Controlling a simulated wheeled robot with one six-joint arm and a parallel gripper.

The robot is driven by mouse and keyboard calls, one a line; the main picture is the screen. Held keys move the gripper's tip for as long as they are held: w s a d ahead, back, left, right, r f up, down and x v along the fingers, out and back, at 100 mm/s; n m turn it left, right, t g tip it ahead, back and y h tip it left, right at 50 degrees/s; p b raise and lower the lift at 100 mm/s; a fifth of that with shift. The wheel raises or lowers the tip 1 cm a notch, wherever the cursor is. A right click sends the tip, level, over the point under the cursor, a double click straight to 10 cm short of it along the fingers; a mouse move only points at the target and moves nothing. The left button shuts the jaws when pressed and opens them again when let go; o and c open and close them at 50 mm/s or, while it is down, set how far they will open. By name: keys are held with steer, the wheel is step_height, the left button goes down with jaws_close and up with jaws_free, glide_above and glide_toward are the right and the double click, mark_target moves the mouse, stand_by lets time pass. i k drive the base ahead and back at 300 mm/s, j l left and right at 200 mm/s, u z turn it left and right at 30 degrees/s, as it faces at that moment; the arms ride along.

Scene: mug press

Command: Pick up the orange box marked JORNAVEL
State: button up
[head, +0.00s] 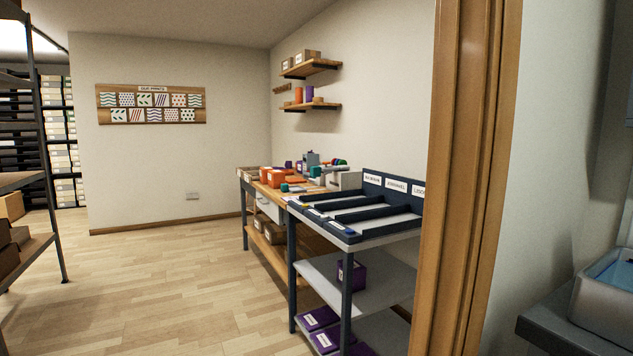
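Two orange boxes, a nearer one (275,179) and one just behind it (265,173), stand on the wooden workbench (262,188) against the right wall. Any lettering on them is too small to read. A small orange item (298,95) stands on the lower wall shelf. The dark blue sorting rack (372,216) has a white label (396,185) that seems to read JORNAVEL, between two other labels. My gripper is not in view.
A wooden door frame (470,180) stands close on the right. Purple boxes (351,274) lie on the shelves under the rack. A metal shelving unit (50,170) stands at left. A sink (605,300) is at far right. The wooden floor (170,280) between is clear.

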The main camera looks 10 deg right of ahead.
mark_target(276, 177)
steer(key=u, duration=0.45)
steer(key=i+j+z, duration=0.15)
steer(key=i, duration=1.1)
steer(key=i+u, duration=0.1)
steer(key=i, duration=0.75)
steer(key=i+l+u, duration=0.1)
steer(key=i, duration=0.7)
steer(key=i+l+u, duration=0.25)
steer(key=i, duration=1.35)
steer(key=i+l+z, duration=0.1)
steer(key=i+z, duration=0.4)
steer(key=i+j+z, duration=0.1)
steer(key=i+z, duration=0.2)
steer(key=z, duration=0.2)
steer(key=i+j+z, duration=0.25)
steer(key=i+z, duration=0.35)
steer(key=z, duration=0.3)
